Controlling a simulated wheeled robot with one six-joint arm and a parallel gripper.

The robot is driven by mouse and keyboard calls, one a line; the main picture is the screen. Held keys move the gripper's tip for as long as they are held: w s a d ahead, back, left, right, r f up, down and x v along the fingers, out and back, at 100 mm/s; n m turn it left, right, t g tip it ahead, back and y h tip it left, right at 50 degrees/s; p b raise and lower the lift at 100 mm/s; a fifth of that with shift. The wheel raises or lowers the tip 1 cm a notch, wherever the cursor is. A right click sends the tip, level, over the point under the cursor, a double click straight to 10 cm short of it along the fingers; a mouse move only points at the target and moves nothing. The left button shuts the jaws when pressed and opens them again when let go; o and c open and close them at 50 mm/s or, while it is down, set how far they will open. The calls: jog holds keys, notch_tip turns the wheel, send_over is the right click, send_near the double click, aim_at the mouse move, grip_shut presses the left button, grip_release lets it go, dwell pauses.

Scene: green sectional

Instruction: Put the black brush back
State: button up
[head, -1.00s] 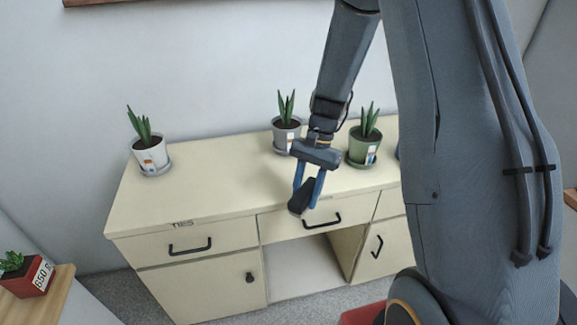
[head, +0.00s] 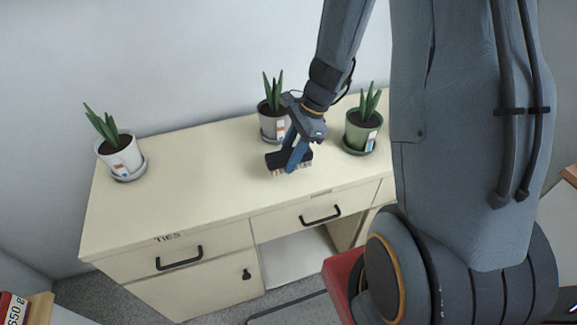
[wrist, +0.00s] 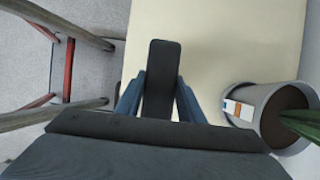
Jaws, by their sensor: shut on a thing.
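The black brush (head: 273,160) has a dark back and pale bristles facing down. My gripper (head: 297,157) is shut on it, over the cream desk (head: 200,195), near the grey-potted plant. In the wrist view the brush (wrist: 161,75) stands out between the two blue fingers of my gripper (wrist: 160,98). The bristles are close to the desk top; I cannot tell whether they touch it.
On the desk stand a white-potted plant (head: 120,155) at left, a grey-potted plant (head: 272,122) behind my gripper and a green-potted plant (head: 362,130) at right. The left drawer is labelled TIES (head: 171,238).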

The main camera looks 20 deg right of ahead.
jog(key=shift+f+p, duration=0.3)
jog(key=shift+f, duration=1.9)
jog(key=shift+f, duration=0.15)
jog(key=o, duration=1.1)
